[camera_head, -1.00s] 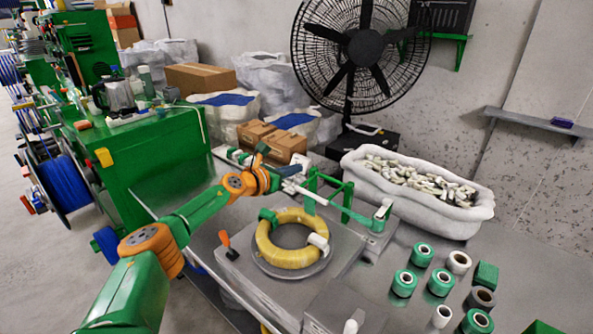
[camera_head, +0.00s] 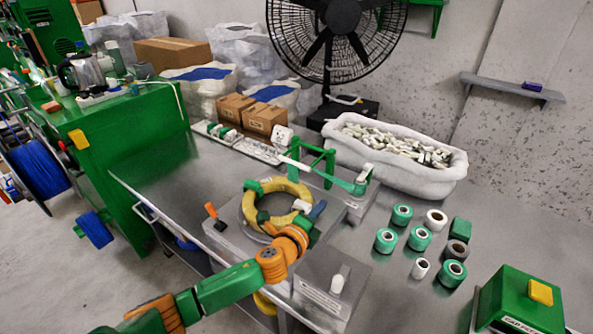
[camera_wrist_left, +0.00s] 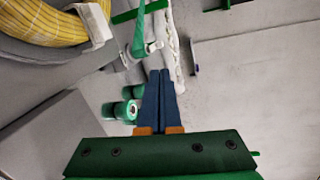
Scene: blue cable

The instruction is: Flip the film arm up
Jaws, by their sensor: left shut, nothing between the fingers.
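The film arm (camera_head: 325,174) is a long bar, white towards its left end and green towards its right. It lies low and nearly level across the green frame (camera_head: 328,160) behind the cable coil. My left gripper (camera_head: 317,210) is at the right front of the yellow coil (camera_head: 262,218), apart from the film arm. Its blue fingers (camera_wrist_left: 161,95) are together and hold nothing in the left wrist view. A green bar with a white end piece (camera_wrist_left: 140,45), probably part of the film arm, shows beyond the fingertips. My right gripper is not in view.
Several green and white film rolls (camera_head: 402,215) stand on the metal table right of the machine. A white bin of small parts (camera_head: 396,152) is behind it. A green box with a yellow button (camera_head: 525,300) stands at the right front. An orange-handled lever (camera_head: 212,212) is left of the coil.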

